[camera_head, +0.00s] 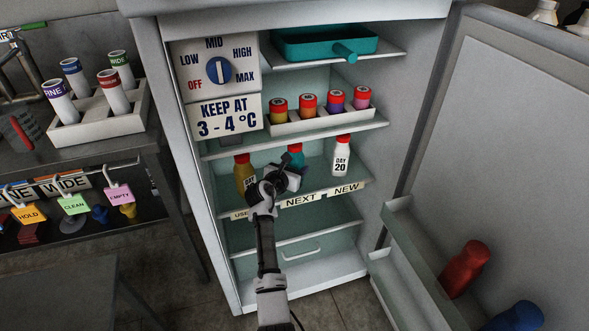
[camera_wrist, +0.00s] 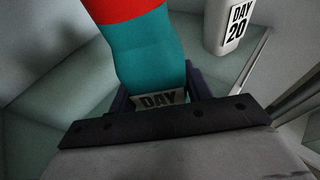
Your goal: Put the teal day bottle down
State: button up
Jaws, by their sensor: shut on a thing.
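The teal day bottle (camera_wrist: 148,55) has a red cap and a white DAY label, its number hidden behind my gripper. In the head view its upper part (camera_head: 296,158) shows just beyond my gripper (camera_head: 277,181). My gripper, also in the wrist view (camera_wrist: 158,95), is shut around the bottle. The bottle is roughly upright over the middle fridge shelf (camera_head: 318,177), between a yellow bottle (camera_head: 243,173) on the left and a white DAY 20 bottle (camera_head: 341,157) on the right. I cannot tell whether its base touches the shelf.
The shelf's front strip (camera_head: 301,201) reads NEXT and NEW, with a partly hidden label at left. A rack of small capped bottles (camera_head: 325,118) sits on the shelf above. The open fridge door (camera_head: 500,150) stands at right, with red and blue bottles in its bins.

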jog(key=shift+r, duration=0.1)
jog(key=o, duration=1.2)
jog(key=shift+c, duration=0.2)
jog(key=p+v, duration=0.1)
jog(key=v, duration=1.1)
